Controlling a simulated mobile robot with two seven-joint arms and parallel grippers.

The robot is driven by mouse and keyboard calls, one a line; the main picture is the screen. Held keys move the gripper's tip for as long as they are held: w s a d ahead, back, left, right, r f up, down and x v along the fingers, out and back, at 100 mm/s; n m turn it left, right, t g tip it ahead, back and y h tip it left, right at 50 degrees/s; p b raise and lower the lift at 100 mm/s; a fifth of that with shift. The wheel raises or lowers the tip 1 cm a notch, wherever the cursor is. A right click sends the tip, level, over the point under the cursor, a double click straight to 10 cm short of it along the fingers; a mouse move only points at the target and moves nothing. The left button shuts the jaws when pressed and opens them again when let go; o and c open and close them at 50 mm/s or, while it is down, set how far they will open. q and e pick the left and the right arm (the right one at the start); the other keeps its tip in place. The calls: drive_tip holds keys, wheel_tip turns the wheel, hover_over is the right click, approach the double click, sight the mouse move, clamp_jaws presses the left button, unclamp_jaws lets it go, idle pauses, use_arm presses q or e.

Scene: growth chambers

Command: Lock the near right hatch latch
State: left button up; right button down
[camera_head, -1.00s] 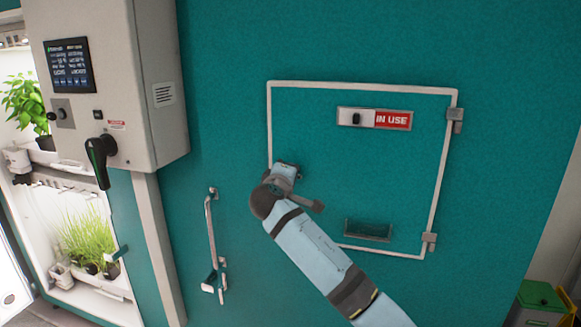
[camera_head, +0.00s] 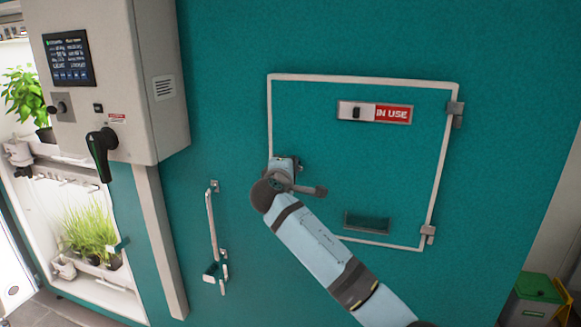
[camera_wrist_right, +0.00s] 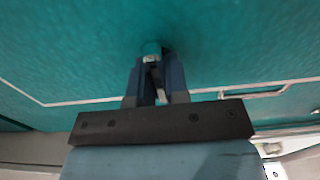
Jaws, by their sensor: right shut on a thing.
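The white-framed hatch (camera_head: 345,150) is set in a teal wall and looks closed. My right gripper (camera_head: 286,164) is at the hatch's left edge, its arm coming up from the lower right. It hides most of the latch there in the head view. In the right wrist view, my right gripper's fingers (camera_wrist_right: 155,72) are shut on a small grey latch knob (camera_wrist_right: 152,48) against the teal surface. How far the latch is turned cannot be told. My left gripper is not in view.
A vertical handle (camera_head: 211,230) stands left of the gripper, and a control box (camera_head: 115,80) juts out farther left.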

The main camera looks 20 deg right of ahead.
drive_tip(key=c, duration=1.1)
unclamp_jaws()
drive_tip(key=b+v, duration=0.4)
drive_tip(key=v, duration=0.9)
drive_tip(key=shift+s+a, duration=0.3)
